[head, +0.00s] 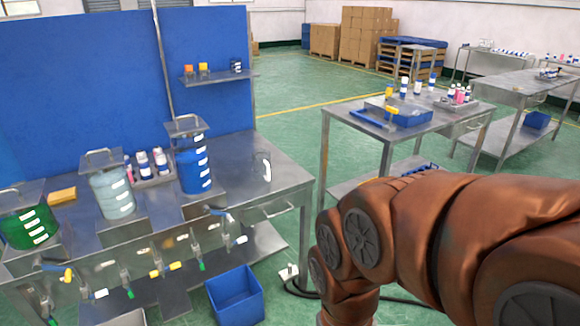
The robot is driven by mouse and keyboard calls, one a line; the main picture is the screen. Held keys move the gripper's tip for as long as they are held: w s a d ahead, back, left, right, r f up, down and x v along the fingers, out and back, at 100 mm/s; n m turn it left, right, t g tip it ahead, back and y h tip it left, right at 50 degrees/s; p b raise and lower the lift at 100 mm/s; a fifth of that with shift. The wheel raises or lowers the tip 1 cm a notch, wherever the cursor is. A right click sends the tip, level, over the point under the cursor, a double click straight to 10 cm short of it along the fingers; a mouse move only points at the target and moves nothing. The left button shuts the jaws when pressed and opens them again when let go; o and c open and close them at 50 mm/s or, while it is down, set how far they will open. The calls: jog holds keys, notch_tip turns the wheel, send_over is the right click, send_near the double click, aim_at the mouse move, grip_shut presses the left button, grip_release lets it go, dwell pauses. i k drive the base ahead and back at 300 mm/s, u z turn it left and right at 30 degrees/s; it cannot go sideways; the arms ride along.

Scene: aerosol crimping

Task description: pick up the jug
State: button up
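What looks like a clear jug (262,167) with a pale handle stands on the right end of the steel bench (239,151). It is see-through, so its outline is hard to make out against the metal. My copper-coloured arm fills the lower right of the head view, to the right of the bench. My gripper is out of view, so its state and distance from the jug do not show.
Green, pale and blue liquid tanks (193,166) stand along the bench, with taps (156,258) below its front edge. A blue bin (235,295) is on the floor. A steel table (403,127) with bottles stands behind my arm. The bench around the jug is clear.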

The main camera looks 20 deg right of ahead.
aim_at(264, 168)
jog(key=z, duration=1.7)
jog(key=i, duration=3.05)
jog(key=u, duration=4)
jog(key=i, duration=0.45)
